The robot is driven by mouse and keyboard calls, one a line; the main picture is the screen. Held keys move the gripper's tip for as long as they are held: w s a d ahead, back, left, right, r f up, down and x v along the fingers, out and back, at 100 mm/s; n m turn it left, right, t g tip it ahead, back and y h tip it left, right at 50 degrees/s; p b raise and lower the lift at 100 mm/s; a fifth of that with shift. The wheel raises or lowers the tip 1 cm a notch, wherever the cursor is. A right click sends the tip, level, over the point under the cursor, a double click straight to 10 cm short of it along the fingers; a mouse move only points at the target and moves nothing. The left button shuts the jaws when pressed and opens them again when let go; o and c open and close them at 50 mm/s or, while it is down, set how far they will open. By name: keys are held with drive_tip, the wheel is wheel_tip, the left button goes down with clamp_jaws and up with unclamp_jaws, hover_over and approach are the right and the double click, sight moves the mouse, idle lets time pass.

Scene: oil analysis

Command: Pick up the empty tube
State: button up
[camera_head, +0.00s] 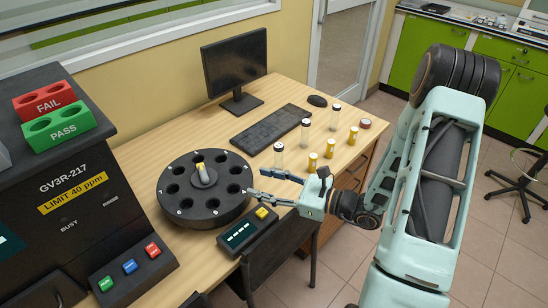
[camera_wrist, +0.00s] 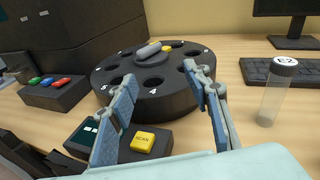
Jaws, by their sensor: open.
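Clear tubes with white-topped dark caps stand on the wooden table: one near my gripper (camera_head: 278,157), one in the middle (camera_head: 305,133) and one farther back (camera_head: 335,117). The near one appears in the wrist view as a clear, upright, empty-looking tube (camera_wrist: 273,100) with "E-2" on its cap, right of my fingers. My gripper (camera_head: 262,183) is open with nothing between its fingers. It hovers just right of the black carousel, with the tube outside the fingers. The wrist view shows both fingers (camera_wrist: 160,78) spread in front of the carousel.
The black round carousel (camera_head: 187,216) has open holes. A scanner box (camera_head: 240,237) with a yellow button sits below my gripper. Short yellow vials (camera_head: 330,148) stand right of the tubes. A keyboard (camera_head: 270,124) and monitor (camera_head: 234,62) are behind. The dark analyser (camera_head: 85,215) stands left.

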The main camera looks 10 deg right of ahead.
sight(282, 151)
drive_tip(key=w+d+f+m+t+h, duration=0.2)
drive_tip(key=w+d+m+t+h, duration=0.45)
drive_tip(key=d, duration=0.45)
drive_tip(key=shift+m+y, duration=0.35)
drive_tip(key=x, duration=1)
drive_tip(key=shift+w+r, duration=0.15)
drive_tip(key=shift+w, duration=0.05)
drive_tip(key=shift+c, duration=0.2)
drive_tip(key=c, duration=0.8)
